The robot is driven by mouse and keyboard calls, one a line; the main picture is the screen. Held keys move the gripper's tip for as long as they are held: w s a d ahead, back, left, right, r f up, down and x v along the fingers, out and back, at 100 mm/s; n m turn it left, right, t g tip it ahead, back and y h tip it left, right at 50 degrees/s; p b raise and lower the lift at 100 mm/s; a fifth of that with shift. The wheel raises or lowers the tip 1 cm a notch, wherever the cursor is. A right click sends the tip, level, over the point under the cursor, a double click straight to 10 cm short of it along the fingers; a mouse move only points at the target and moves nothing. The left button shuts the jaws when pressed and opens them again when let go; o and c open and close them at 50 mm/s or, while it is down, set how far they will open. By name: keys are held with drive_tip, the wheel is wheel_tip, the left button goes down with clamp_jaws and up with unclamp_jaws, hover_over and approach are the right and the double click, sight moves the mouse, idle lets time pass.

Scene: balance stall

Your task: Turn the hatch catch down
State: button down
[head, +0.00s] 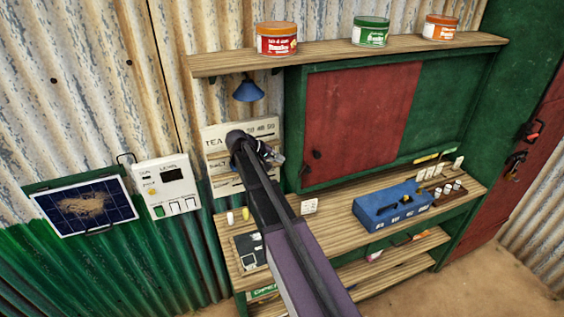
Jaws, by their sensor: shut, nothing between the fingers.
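The hatch is a red panel (362,112) set in a green frame above the counter. A small dark fitting (316,155) sits at its lower left, and it may be the catch; its turn is too small to tell. My gripper (275,156) is shut and empty, in front of the white price board (215,140) and left of the hatch in the picture. My arm hides part of the board and counter. I cannot tell how far the gripper is from the fitting in depth.
The wooden counter (335,217) holds a blue box (392,207) and small jars. Several tins, one red (276,39), stand on the shelf above. A blue lamp (249,91) hangs above my gripper. A solar panel (85,206) and white control box (167,187) are left.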

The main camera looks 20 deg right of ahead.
sight(307, 171)
drive_tip(key=b+x, duration=0.6)
drive_tip(key=x, duration=0.5)
drive_tip(key=shift+a+f, duration=0.1)
drive_tip(key=shift+f, duration=0.05)
drive_tip(key=shift+b+x, duration=0.75)
drive_tip(key=shift+x, duration=0.2)
drive_tip(key=shift+a, duration=0.15)
